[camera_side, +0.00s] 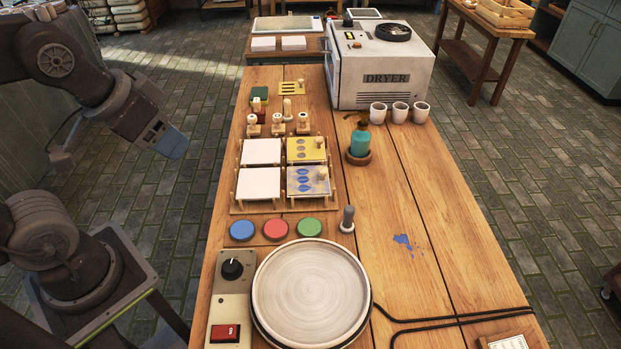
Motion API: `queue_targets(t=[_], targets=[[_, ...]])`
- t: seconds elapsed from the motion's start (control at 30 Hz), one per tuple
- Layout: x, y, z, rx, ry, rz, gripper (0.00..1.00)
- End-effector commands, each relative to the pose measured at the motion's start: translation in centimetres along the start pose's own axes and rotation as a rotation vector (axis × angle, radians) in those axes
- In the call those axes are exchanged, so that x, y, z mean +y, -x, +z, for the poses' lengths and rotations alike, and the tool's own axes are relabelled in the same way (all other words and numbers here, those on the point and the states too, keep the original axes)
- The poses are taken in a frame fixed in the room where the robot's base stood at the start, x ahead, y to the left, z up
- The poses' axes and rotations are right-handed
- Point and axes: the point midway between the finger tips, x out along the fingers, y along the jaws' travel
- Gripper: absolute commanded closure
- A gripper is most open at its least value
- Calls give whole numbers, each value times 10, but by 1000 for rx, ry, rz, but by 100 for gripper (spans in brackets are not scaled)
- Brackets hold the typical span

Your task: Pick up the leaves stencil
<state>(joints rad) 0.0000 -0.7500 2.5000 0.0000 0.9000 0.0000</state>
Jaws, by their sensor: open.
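The leaves stencil (307,184) is a yellowish plate with blue-stained leaf shapes and a small knob at its right. It lies at the front right of the wooden rack (255,209), over what looks like a tile. My gripper (168,137) is open at the upper left, past the left edge of the table. It is well apart from the stencil, and its fingertips are hard to make out.
A dotted yellow stencil (306,150) lies just behind, and white tiles (260,184) lie to the left. Stampers (278,126), a green bottle (360,140) and a grey peg (347,217) stand nearby. Paint pads (276,229) and a turntable (310,290) are in front.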

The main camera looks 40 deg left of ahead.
Motion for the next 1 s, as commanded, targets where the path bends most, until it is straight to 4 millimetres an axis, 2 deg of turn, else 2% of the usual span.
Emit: queue_targets(t=[0.17, 0.33, 0.47, 0.57, 0.7, 0.77, 0.9, 1.0], targets=[[0, 0, -15, -21, -54, 2, 43], [3, -9, -62, -90, -247, 15, 43], [5, -28, -106, -150, -433, 39, 43], [8, -50, -137, -196, -575, 64, 43], [12, -90, -174, -254, -773, 111, 43], [14, -110, -188, -278, -856, 135, 43], [19, -163, -213, -329, -1051, 199, 43], [22, -203, -224, -358, -1181, 250, 43]])
